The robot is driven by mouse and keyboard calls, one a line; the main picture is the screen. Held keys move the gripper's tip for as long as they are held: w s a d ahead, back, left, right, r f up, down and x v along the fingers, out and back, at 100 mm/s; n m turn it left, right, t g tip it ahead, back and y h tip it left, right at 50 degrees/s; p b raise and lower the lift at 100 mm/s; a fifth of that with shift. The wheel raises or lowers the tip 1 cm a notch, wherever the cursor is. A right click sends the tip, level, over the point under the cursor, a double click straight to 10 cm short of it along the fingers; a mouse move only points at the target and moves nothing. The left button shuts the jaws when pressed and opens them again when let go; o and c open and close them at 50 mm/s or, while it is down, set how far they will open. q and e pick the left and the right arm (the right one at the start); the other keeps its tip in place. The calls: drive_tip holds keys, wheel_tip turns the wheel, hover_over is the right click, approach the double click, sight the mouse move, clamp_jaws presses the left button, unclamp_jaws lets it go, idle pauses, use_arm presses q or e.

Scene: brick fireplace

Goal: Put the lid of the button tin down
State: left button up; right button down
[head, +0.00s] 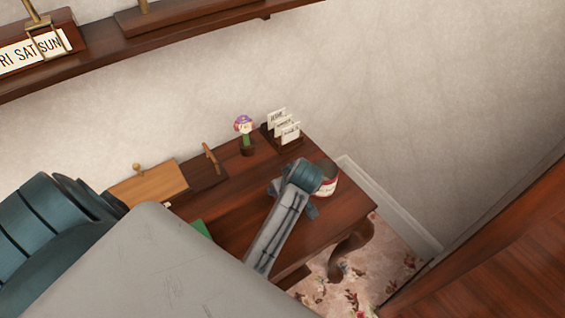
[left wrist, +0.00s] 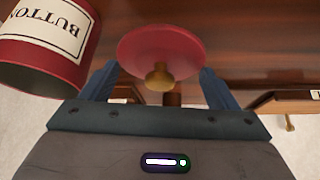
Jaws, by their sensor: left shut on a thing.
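The button tin (head: 327,187) stands near the right end of the dark wooden table. It is red with a cream label, and its top looks open. The tin also shows at the upper left of the left wrist view (left wrist: 45,40). The lid (left wrist: 160,45) is a red disc with a wooden knob. My left gripper (left wrist: 160,85) is shut on the lid, with one finger on each side of its rim. In the head view my left gripper (head: 293,199) is just left of the tin, and the lid is hidden. My right gripper is in neither view.
On the table (head: 240,205) stand a small potted flower (head: 244,130), a letter rack (head: 283,128) and a light wooden box (head: 150,184). A green item (head: 201,228) is partly hidden by my arm. A wall shelf (head: 130,48) runs above. Bare tabletop lies left of my gripper.

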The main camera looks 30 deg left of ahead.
use_arm(q)
drive_tip(key=w+a+p, duration=0.1)
drive_tip(key=w+a, duration=0.1)
drive_tip(key=w+a+p, duration=0.1)
drive_tip(key=w+a, duration=0.2)
drive_tip(key=w+a+f, duration=0.1)
drive_tip(key=w+a, duration=0.1)
drive_tip(key=w, duration=0.1)
drive_tip(key=shift+a+p, duration=0.2)
drive_tip(key=shift+p, duration=0.2)
drive_tip(key=shift+w+a+f, duration=0.1)
drive_tip(key=shift+w+a, duration=0.2)
drive_tip(key=shift+w, duration=0.1)
drive_tip(key=shift+f+p, duration=0.4)
drive_tip(key=shift+p, duration=0.05)
wheel_tip(320, 180, down, 2)
drive_tip(key=shift+f+p, duration=0.1)
drive_tip(key=shift+p, duration=0.35)
drive_tip(key=shift+f, duration=0.25)
drive_tip(key=shift+f, duration=0.2)
drive_tip(key=o, duration=0.9)
